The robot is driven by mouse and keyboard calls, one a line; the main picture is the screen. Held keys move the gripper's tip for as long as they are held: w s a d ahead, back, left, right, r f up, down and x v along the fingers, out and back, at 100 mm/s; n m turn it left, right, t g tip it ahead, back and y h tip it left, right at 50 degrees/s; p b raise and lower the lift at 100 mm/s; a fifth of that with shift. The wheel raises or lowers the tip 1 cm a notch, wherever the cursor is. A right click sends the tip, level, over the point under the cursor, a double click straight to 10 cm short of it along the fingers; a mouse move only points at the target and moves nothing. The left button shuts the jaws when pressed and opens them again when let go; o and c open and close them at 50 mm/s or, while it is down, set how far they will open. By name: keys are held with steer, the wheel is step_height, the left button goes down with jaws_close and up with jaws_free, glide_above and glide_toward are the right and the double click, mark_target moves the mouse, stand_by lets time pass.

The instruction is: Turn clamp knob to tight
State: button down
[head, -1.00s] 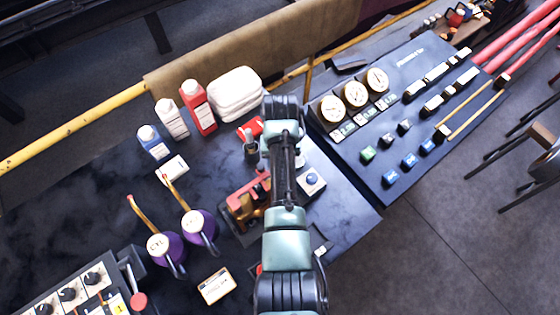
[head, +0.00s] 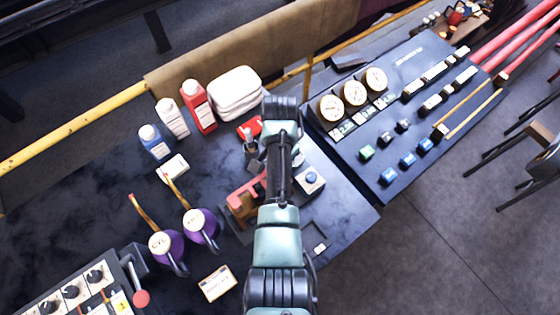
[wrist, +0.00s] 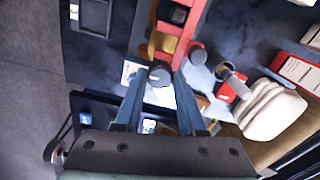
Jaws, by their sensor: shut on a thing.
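A red clamp-like fixture (wrist: 190,30) with a brass-coloured part (wrist: 163,42) stands at the top of the wrist view. It also shows in the head view (head: 241,201), partly behind my arm. A dark round knob (wrist: 160,76) sits at its near end. My gripper (wrist: 162,82) is shut on this knob, with one blue-grey finger on each side. My arm hides the gripper and the knob in the head view. I cannot read any mark showing how tight the knob is.
Purple oil cans (head: 199,224) stand left of the fixture. Bottles (head: 198,106) and white folded cloths (head: 236,93) are behind it. A box with a blue button (head: 311,177) sits close on the right. A gauge panel (head: 340,139) lies farther right.

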steer(key=shift+s+f+m, duration=0.1)
steer(key=shift+f+m, duration=0.05)
steer(key=shift+m, duration=0.25)
steer(key=c, duration=0.5)
jaws_free()
steer(key=shift+r, duration=0.7)
step_height(320, 180, up, 12)
steer(key=shift+f+b, duration=0.15)
steer(key=shift+b, duration=0.2)
